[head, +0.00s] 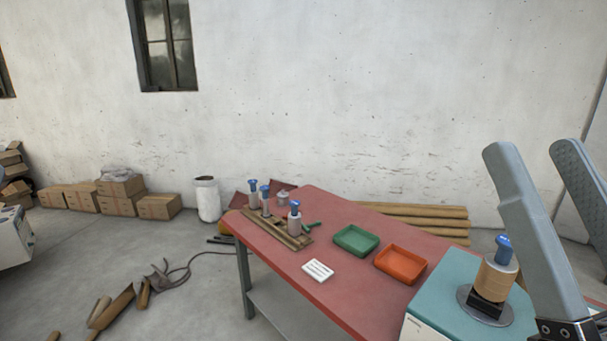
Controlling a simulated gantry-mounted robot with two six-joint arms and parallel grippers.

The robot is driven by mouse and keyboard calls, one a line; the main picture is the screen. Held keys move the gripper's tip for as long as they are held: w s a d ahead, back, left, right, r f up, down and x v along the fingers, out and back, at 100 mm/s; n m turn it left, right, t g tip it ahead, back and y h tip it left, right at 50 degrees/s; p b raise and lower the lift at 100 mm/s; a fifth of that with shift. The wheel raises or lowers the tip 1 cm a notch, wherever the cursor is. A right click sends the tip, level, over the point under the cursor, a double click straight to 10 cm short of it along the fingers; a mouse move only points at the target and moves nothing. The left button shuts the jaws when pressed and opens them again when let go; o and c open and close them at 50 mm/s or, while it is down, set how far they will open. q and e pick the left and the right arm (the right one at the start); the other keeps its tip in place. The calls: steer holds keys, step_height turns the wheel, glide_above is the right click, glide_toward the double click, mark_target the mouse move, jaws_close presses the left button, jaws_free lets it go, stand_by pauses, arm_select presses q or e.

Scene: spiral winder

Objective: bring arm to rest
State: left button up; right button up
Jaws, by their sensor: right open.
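My right gripper (534,155) stands large at the right edge, its two grey-blue fingers pointing up and spread apart. Nothing shows between the fingers. A teal winder box (450,290) stands on the near right end of the table, beside the gripper. On it, a round metal plate carries a black block and a tan cylinder (494,279) with a blue knob on top, upright. The gripper looks apart from this cylinder. My left gripper is out of view.
The red table (330,213) bears a wooden rack (268,231) with three blue-topped spindles, a green tray (356,240), an orange tray (401,264) and a white card (317,270). Both trays look empty. Cardboard boxes (119,203) and a white bin (207,200) stand by the wall.

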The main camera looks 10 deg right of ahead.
step_height(320, 180, up, 38)
steer(key=p, duration=3.5)
steer(key=shift+f, duration=0.15)
steer(key=shift+d+m, duration=0.1)
steer(key=shift+m, duration=0.2)
